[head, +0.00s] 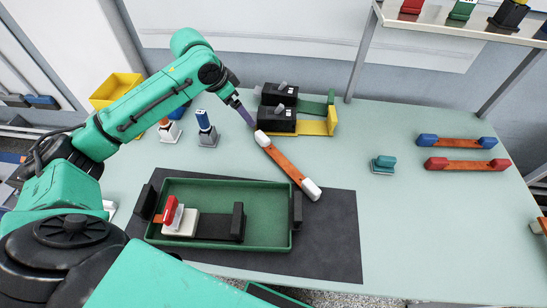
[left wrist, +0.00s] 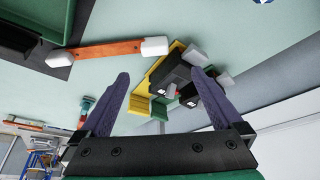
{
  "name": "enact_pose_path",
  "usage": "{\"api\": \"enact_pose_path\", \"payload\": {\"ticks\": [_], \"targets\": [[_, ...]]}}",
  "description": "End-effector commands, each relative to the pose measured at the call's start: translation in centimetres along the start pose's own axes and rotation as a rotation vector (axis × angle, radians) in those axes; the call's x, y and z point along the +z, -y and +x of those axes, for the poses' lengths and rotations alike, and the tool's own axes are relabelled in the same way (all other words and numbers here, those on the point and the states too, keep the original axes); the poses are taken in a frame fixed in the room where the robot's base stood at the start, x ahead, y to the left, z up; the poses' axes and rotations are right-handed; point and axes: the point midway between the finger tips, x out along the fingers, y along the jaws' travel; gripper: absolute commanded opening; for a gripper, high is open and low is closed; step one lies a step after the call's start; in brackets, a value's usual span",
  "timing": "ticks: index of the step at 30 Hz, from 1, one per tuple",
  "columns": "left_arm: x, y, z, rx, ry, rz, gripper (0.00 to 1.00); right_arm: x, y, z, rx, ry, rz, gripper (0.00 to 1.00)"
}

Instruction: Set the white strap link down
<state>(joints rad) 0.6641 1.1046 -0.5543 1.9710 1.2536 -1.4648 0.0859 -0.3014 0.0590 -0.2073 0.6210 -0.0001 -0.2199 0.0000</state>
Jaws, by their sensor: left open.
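The white strap link (head: 282,166) is an orange-brown bar with white end blocks. It lies slantwise on the table, its near end at the dark mat (head: 335,235). It also shows in the left wrist view (left wrist: 108,50), with nothing between the fingers. My left gripper (head: 244,112) is open and empty, just beyond the link's far white end in the head view. In the left wrist view, its two purple fingers (left wrist: 161,76) stand wide apart, clear of the link. My right gripper is not in view.
Two black breaker blocks (head: 276,122) with grey levers, on yellow and green holders, stand close to my left gripper. A green tray (head: 270,241) sits on the mat. Blue-ended (head: 447,142) and red-ended (head: 468,165) links and a teal block (head: 383,163) lie right. The right front is clear.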

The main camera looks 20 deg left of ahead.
Motion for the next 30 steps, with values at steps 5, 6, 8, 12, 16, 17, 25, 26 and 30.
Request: {"api": "enact_pose_path", "payload": {"ticks": [5,6,8,12,16,17,25,26,30], "targets": [[-0.1,-0.2,4.5,0.006,0.002,-0.005,1.00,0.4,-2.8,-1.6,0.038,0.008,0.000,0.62],[-0.1,-0.1,5.5,0.004,0.002,-0.005,1.00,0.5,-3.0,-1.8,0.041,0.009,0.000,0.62],[-0.1,-0.1,6.7,0.003,0.001,-0.006,1.00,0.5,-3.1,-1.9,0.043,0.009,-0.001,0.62],[-0.1,-0.2,8.3,0.002,0.000,-0.006,1.00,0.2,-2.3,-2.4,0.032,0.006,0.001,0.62],[-0.1,-0.7,10.7,0.004,0.001,-0.006,1.00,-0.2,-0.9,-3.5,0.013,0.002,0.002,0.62],[0.0,-0.7,11.4,0.002,0.001,-0.006,1.00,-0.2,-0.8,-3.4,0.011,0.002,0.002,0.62],[0.0,-0.6,13.1,-0.001,-0.002,-0.004,1.00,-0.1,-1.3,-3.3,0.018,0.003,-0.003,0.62],[0.1,-0.6,13.1,0.000,-0.002,-0.004,1.00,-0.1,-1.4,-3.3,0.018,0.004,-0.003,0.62],[0.1,-0.6,13.1,0.000,-0.002,-0.005,0.50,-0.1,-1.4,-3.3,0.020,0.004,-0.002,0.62]]}}
